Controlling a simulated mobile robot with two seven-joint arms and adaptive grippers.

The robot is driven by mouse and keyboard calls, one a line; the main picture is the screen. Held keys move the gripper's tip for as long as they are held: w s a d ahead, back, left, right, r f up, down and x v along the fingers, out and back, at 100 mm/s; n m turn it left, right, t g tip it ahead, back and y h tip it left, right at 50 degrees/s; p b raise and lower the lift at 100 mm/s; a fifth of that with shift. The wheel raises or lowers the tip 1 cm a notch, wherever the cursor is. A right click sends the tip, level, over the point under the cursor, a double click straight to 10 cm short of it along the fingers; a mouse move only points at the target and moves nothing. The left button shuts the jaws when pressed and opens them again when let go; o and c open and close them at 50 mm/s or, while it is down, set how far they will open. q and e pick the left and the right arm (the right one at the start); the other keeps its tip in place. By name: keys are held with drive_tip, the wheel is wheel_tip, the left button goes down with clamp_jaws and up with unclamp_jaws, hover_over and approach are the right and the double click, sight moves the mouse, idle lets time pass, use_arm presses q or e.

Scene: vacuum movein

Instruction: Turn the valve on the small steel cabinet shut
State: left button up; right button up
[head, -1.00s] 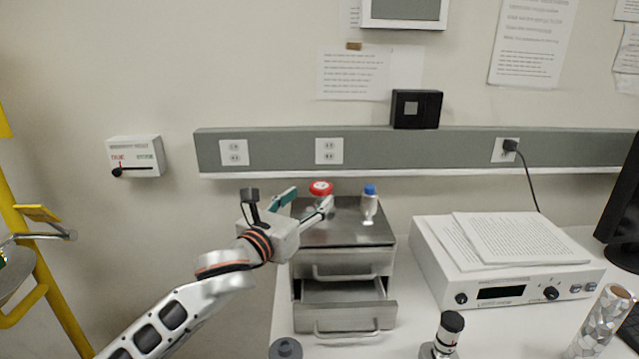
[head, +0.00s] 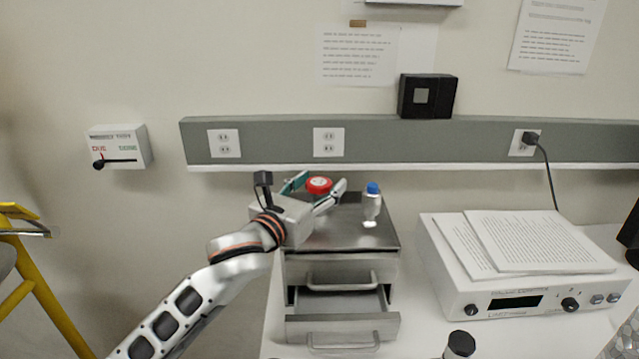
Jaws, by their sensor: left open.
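The small steel cabinet (head: 345,270) stands on the white table with its lower drawer (head: 342,327) pulled out. The red round valve handle (head: 319,186) is at the back of the cabinet top. My left gripper (head: 318,190) is open above the cabinet top, with one finger to the left of the red valve handle and one to its right. I cannot tell whether the fingers touch it. The gripper body hides what lies below the handle. My right gripper is not in view.
A blue-capped bottle (head: 372,205) stands on the cabinet top, right of the valve. A white instrument (head: 520,290) with papers (head: 520,240) on it is to the right. A black-capped object (head: 460,345) is at the front. The grey wall rail (head: 280,145) runs behind.

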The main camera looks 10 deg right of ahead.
use_arm(q)
drive_tip(key=c, duration=1.2)
drive_tip(key=shift+o, duration=0.2)
